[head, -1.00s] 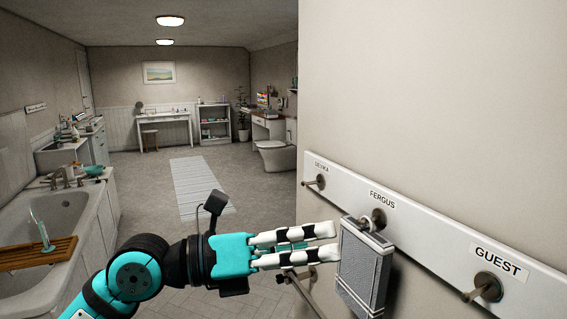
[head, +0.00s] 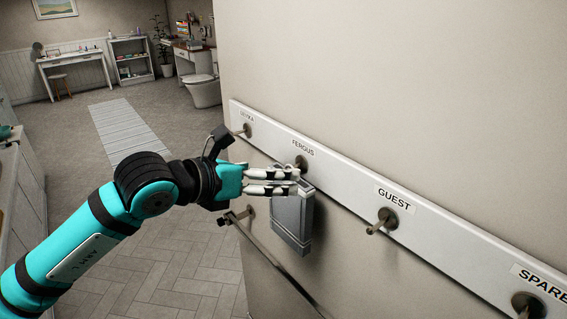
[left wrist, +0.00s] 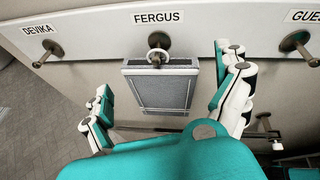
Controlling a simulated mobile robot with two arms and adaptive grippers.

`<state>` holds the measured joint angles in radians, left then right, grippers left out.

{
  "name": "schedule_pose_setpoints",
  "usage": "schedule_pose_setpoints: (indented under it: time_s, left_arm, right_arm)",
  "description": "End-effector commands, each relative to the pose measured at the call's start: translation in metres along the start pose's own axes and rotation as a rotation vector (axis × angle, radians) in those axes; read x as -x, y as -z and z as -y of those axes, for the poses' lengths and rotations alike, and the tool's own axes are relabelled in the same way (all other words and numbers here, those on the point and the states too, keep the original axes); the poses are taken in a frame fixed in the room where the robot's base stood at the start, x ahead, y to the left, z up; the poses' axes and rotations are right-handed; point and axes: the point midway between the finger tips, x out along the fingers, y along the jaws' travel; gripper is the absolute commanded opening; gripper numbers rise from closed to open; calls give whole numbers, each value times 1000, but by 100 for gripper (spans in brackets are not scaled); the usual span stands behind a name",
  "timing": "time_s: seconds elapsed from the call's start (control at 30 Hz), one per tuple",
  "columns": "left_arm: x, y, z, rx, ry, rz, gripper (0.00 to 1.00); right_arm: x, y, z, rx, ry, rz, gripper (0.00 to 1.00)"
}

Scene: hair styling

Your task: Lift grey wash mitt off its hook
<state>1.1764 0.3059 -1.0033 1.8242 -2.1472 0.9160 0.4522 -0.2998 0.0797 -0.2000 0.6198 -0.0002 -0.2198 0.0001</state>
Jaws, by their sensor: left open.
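The grey wash mitt (head: 292,222) hangs from the hook labelled FERGUS (head: 301,163) on the wall board. It also shows in the left wrist view (left wrist: 160,90), hanging flat below its hook (left wrist: 158,50) by a loop. My left gripper (head: 288,180) is open at the mitt's top, and its fingers hide part of the upper edge in the head view. In the left wrist view its fingers stand apart on either side of the mitt, with visible gaps. Whether any finger touches the mitt I cannot tell. My right gripper is not in view.
The white board (head: 345,182) carries further hooks: DEVIKA (head: 243,131) to the left, GUEST (head: 383,221) and SPARE (head: 527,305) to the right, all bare. A rail (head: 275,262) runs along the wall below the mitt. Open floor (head: 170,260) lies to the left.

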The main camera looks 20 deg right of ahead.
Motion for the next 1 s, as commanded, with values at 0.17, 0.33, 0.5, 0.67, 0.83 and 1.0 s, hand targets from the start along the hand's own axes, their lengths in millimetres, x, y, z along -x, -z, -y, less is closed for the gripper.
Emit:
schedule_pose_setpoints:
  time_s: [0.17,0.33,0.5,0.67,0.83,1.0]
  left_arm:
    - [-31,-2,1,1,2,-2,100]
    - [-50,-2,1,2,2,0,100]
    - [-58,0,0,1,1,0,100]
    - [-58,0,0,0,1,1,100]
    - [-58,0,0,0,1,1,88]
    - [-58,0,0,0,1,1,66]
  right_arm:
    - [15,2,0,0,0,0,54]
    - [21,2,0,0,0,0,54]
    - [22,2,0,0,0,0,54]
    - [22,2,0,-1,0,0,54]
    - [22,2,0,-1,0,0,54]
    - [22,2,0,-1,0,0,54]
